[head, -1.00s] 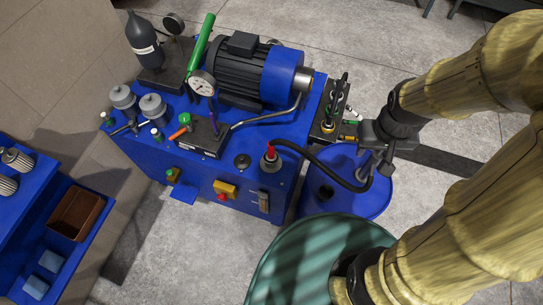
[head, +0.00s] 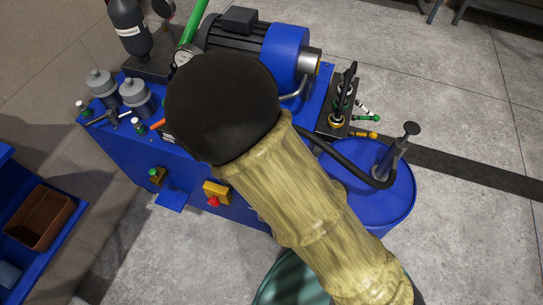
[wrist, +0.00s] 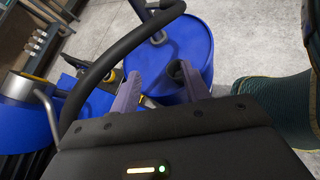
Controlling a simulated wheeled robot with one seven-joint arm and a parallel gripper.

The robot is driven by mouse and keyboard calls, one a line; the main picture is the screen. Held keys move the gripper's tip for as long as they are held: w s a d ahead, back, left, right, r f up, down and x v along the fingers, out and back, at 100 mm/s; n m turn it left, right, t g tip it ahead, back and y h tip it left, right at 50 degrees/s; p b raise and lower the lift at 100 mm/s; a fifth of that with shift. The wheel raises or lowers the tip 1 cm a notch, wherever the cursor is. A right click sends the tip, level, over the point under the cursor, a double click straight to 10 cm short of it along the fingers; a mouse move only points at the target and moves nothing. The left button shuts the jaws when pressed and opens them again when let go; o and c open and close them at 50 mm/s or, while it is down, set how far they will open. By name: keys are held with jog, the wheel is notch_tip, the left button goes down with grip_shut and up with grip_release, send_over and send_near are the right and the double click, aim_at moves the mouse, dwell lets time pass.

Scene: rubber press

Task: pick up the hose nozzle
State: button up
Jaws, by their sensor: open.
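The grey metal fitting with a dark knob on top (head: 398,150), which I take for the hose nozzle, stands tilted on the blue drum (head: 350,205). The black hose (head: 345,160) runs to its base. In the wrist view, my gripper (wrist: 158,72) is open and empty, its two grey-purple fingers pointing toward the drum (wrist: 205,45). The hose (wrist: 100,65) arcs past on the left, and part of the upright fitting (wrist: 152,28) shows beyond the fingertips, apart from them. In the head view my arm hides the gripper and the middle of the press unit.
The blue press unit (head: 125,145) with its motor (head: 285,45) stands left of the drum. A brown bin (head: 38,215) is at the left. Grey floor (head: 480,240) is clear at the right.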

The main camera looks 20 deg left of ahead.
jog(key=s+a+f+n+t+y+b, duration=0.2)
jog(key=a+f+n+t+y+b, duration=0.1)
jog(key=a, duration=0.5)
jog(key=s+a+f+n+t+y+b, duration=0.2)
jog(key=a+f+n+t+b, duration=0.2)
jog(key=a+n+t, duration=0.4)
jog(key=shift+a+y+b, duration=0.4)
jog(key=shift+a, duration=0.1)
jog(key=shift+f, duration=0.1)
jog(key=b+x, duration=0.1)
jog(key=x, duration=1.1)
jog(key=shift+w, duration=0.1)
jog(key=x, duration=0.5)
jog(key=shift+w+a+b, duration=0.2)
jog(key=shift+b, duration=0.1)
jog(key=shift+s+a, duration=0.1)
jog(key=shift+s, duration=0.05)
